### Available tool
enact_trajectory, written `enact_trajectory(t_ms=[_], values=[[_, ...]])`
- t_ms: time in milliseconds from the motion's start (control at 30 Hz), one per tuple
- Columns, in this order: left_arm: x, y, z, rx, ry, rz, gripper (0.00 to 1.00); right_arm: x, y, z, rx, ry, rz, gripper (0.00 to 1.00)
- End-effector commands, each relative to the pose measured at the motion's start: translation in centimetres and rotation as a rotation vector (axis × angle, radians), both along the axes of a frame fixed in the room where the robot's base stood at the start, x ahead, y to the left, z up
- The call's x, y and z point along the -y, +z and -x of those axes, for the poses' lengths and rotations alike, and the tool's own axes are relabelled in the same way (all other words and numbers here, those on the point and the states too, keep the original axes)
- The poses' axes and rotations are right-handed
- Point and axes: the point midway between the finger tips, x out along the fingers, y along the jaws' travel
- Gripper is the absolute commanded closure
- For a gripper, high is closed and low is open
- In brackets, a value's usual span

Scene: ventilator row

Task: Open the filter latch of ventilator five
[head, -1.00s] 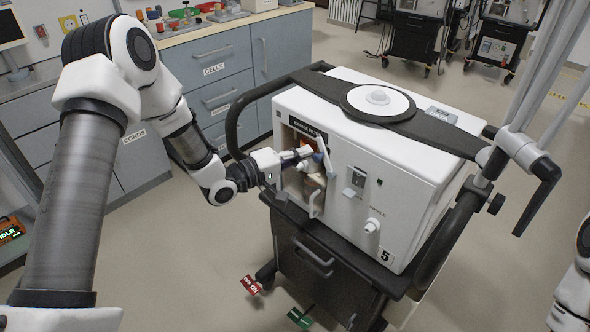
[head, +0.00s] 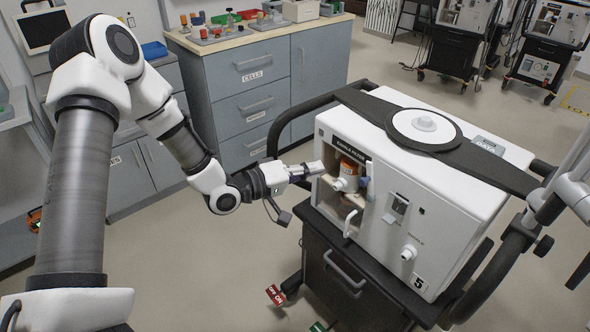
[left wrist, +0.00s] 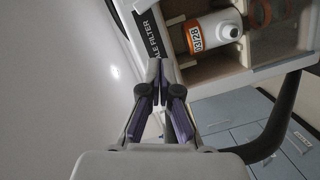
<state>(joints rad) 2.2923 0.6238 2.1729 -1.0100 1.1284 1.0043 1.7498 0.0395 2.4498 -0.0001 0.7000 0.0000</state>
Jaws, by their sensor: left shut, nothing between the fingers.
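Ventilator five (head: 440,180) is a white box on a dark cart, with a "5" label (head: 419,282) low on its front. Its filter compartment (head: 324,188) is open at the left of the front. Inside stands a white filter with an orange band (head: 350,170), also seen in the left wrist view (left wrist: 213,31). A white handle (head: 350,223) and a blue part (head: 364,184) show at the compartment's right side; I cannot tell the latch's exact state. My left gripper (head: 316,168) is shut and empty at the compartment's left edge, near the filter label in the left wrist view (left wrist: 158,42).
A dark rail (head: 275,130) curves around the ventilator's left side, close to my left arm. Blue-grey cabinets (head: 255,75) with a worktop stand behind. Other ventilators (head: 545,50) stand at the back right. The floor left of the cart is open.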

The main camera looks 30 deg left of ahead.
Motion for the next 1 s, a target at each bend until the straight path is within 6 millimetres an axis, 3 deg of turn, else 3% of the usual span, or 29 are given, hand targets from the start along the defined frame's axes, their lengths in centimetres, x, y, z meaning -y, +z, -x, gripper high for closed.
enact_trajectory(t_ms=[100,300,833,933,1000], values=[[-1.3,0.5,1.8,0.002,0.005,0.007,1.0,0.0,0.5,0.0,0.0,-0.001,0.0,0.6],[-2.1,0.4,3.2,0.002,0.0,0.001,1.0,0.0,0.7,0.0,0.0,0.0,0.0,0.6],[-2.1,0.3,3.3,-0.001,-0.001,-0.001,1.0,0.0,0.7,0.0,0.0,-0.001,0.0,0.6],[-1.5,-1.2,3.9,-0.046,-0.017,-0.017,1.0,0.0,1.2,0.0,0.0,-0.001,0.0,0.6],[0.4,-3.7,5.1,-0.118,-0.074,-0.062,1.0,0.0,2.0,0.0,0.0,0.0,0.0,0.6]])
